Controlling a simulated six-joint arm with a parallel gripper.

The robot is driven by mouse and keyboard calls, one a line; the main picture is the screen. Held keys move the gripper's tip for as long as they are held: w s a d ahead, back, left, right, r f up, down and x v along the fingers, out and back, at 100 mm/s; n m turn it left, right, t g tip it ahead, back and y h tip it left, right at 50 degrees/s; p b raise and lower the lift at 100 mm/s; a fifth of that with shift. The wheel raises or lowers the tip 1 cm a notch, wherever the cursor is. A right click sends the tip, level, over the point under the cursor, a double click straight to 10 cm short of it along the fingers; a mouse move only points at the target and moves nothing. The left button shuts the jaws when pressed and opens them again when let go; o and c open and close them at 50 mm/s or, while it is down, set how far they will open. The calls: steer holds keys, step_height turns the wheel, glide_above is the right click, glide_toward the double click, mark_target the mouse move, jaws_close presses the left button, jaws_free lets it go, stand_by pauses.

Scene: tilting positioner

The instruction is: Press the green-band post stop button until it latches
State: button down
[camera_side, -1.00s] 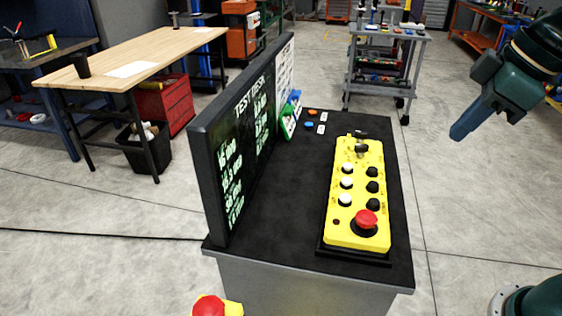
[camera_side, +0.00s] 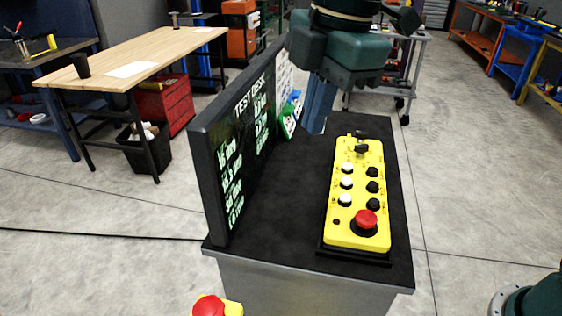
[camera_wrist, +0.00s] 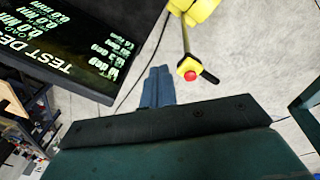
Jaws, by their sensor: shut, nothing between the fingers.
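My gripper (camera_side: 316,128) points down, fingers together and empty, over the back part of the desk in the side view. Its blue fingers also show in the wrist view (camera_wrist: 159,72). A yellow box with a red mushroom button (camera_side: 209,306) is cut by the bottom edge of the side view, in front of the desk. In the wrist view a small yellow head with a red button (camera_wrist: 190,76) sits at the end of a thin post, right of the fingertips and apart from them. No green band is discernible, so I cannot tell which post is which.
A yellow control box (camera_side: 343,218) with a red mushroom button and several black and white knobs lies on the black desk top (camera_side: 285,215). An upright TEST DESK screen (camera_side: 238,150) stands along the desk's left side. In the wrist view another yellow part (camera_wrist: 203,9) shows at the top.

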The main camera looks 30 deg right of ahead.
steer(key=a+f+n, duration=0.3)
steer(key=a+n, duration=0.2)
steer(key=a, duration=0.6)
steer(key=n+g+h, duration=0.1)
steer(key=n, duration=0.3)
glide_above(209, 307)
steer(key=shift+a+f, duration=0.2)
steer(key=shift+f, duration=1)
steer(key=shift+f, duration=0.2)
step_height(209, 307, down, 14)
steer(key=shift+r, duration=0.15)
steer(key=shift+d+f, duration=0.15)
steer(key=shift+f, duration=1.05)
steer(key=shift+r, duration=0.1)
step_height(209, 307, up, 16)
steer(key=shift+f, duration=0.25)
steer(key=shift+w, duration=0.1)
